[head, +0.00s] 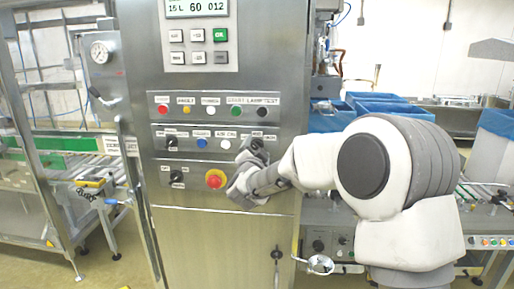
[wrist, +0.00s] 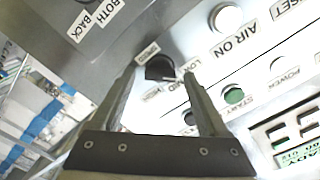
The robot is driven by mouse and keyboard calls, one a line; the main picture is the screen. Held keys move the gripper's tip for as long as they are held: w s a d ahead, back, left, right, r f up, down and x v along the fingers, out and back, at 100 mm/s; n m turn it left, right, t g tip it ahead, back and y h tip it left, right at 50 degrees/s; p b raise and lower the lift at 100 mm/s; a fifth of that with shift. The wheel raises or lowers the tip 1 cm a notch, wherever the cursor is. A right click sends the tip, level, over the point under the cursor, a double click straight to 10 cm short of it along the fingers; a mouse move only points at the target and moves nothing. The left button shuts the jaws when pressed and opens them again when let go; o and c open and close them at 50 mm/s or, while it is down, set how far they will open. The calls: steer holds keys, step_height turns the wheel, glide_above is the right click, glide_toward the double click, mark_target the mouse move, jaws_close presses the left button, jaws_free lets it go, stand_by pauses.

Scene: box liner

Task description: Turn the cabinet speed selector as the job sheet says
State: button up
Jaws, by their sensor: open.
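The speed selector is a black knob (head: 257,142) at the right end of the middle control strip on the steel cabinet (head: 215,235). In the wrist view the knob (wrist: 160,68) sits beside a label that seems to start with "LOW"; the small tag above it is too blurred to read. My gripper (wrist: 160,74) is open, with one finger on each side of the knob; I cannot tell whether they touch it. In the head view my gripper (head: 246,158) is at the panel, partly covering the area below the knob. No readable job sheet shows.
The white AIR ON button (wrist: 228,18) is close to the knob. A red emergency button (head: 215,179) and a lower black selector (head: 177,177) are below left. A display (head: 197,8) with keypad is above. A conveyor (head: 105,170) stands left, blue bins (head: 375,105) right.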

steer(key=shift+w, duration=0.15)
jaws_close()
stand_by(0.4)
